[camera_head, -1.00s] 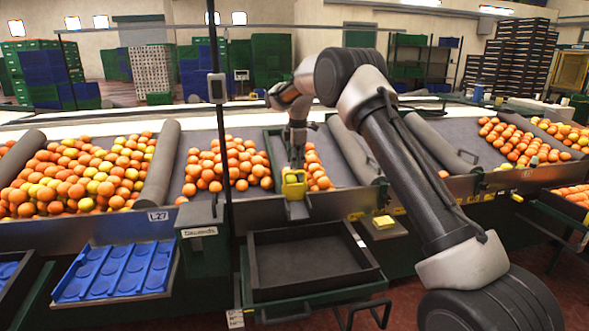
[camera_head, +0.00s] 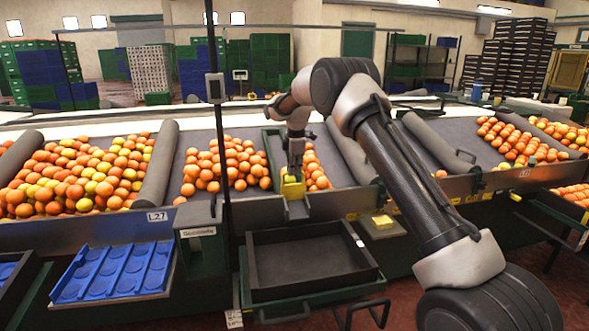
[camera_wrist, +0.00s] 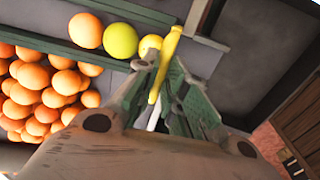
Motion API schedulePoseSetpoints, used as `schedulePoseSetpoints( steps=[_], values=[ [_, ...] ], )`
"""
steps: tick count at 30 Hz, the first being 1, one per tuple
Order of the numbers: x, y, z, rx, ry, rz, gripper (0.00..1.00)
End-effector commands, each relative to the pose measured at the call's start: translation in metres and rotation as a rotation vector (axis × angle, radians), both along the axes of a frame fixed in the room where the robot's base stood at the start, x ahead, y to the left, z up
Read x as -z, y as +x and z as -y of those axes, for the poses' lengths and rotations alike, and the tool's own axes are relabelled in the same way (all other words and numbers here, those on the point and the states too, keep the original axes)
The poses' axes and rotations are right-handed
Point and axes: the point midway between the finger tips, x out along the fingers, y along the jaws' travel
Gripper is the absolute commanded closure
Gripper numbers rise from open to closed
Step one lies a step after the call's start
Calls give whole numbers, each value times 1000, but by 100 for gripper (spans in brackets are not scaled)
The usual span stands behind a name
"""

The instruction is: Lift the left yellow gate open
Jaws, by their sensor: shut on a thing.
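The left yellow gate (camera_head: 293,189) is at the front lip of the middle chute, just above the black crate. My gripper (camera_head: 292,170) comes down on it from above. In the wrist view, my gripper (camera_wrist: 163,85) is shut on the gate's thin yellow edge (camera_wrist: 168,57), which stands between the two fingers. The fingers and wrist hide part of the gate. A second yellow piece (camera_head: 383,222) sits on a small ledge to the right, apart from my gripper.
The empty black crate (camera_head: 312,288) rests on a stand below the chute. Oranges (camera_head: 228,165) lie behind and left of the gate, and several show in the wrist view (camera_wrist: 45,95). A blue tray (camera_head: 115,270) is at lower left. A thin dark post (camera_head: 222,150) stands left of the gripper.

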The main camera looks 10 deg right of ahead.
Motion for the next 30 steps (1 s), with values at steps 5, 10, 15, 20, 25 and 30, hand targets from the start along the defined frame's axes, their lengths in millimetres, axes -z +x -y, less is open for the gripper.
schedulePoseSetpoints(
  steps=[5, 10, 15, 20, 25, 30],
  values=[
    [-29, 1, 0, 0, 0, 6, 100],
    [-65, 1, 0, 0, 0, 6, 100],
    [-80, 0, 0, 0, -1, 2, 100],
    [-82, 1, 0, 0, -1, 4, 100],
    [-83, 1, 0, 0, -1, 6, 77],
    [-81, 1, 0, 0, -1, 3, 66]
  ],
)
